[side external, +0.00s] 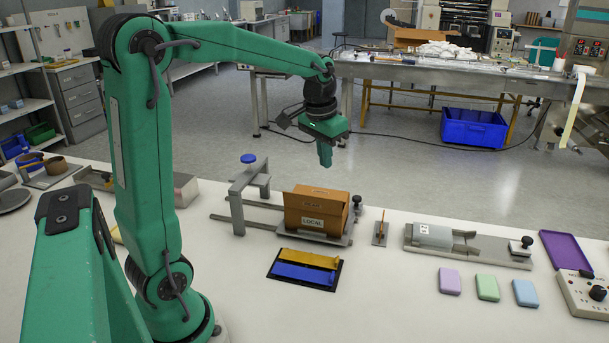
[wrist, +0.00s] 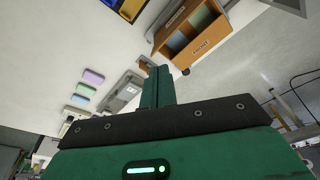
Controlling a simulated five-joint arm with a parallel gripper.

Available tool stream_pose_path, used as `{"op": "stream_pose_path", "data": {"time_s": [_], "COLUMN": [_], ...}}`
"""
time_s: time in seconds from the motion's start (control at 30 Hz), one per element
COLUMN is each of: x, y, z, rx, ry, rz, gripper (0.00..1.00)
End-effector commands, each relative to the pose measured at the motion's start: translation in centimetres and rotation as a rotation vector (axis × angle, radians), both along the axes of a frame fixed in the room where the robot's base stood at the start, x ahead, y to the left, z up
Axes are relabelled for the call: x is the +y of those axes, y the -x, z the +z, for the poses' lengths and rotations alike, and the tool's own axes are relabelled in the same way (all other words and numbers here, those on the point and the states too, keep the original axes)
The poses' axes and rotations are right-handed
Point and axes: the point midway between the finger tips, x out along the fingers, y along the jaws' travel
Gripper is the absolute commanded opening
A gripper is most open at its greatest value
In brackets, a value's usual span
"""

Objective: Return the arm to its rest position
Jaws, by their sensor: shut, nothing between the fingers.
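My green arm is raised and reaches out over the white table (side external: 400,290). My gripper (side external: 325,160) points down in the side view, above and behind the brown box and clear of everything. In the wrist view its fingers (wrist: 157,85) are together and hold nothing. The brown box (side external: 316,210), labelled LOCAL, stands on a metal fixture below my gripper. It also shows in the wrist view (wrist: 190,35), open, with coloured items inside.
A black tray with yellow and blue bars (side external: 305,268) lies in front of the box. A metal slide fixture (side external: 465,245), purple, green and blue blocks (side external: 487,288) and a control box (side external: 585,295) stand to the right. The air around my gripper is free.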

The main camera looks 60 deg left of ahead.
Motion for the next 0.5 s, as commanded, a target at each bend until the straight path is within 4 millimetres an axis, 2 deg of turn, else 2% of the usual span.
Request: {"op": "stream_pose_path", "data": {"time_s": [0.2, 0.5], "x": [-3.8, -8.0], "y": [3.4, 8.3], "z": [1.7, 2.5], "rx": [-0.072, -0.166], "ry": [-0.014, -0.021], "rz": [-0.04, -0.093], "gripper": [0.0, 0.0]}}
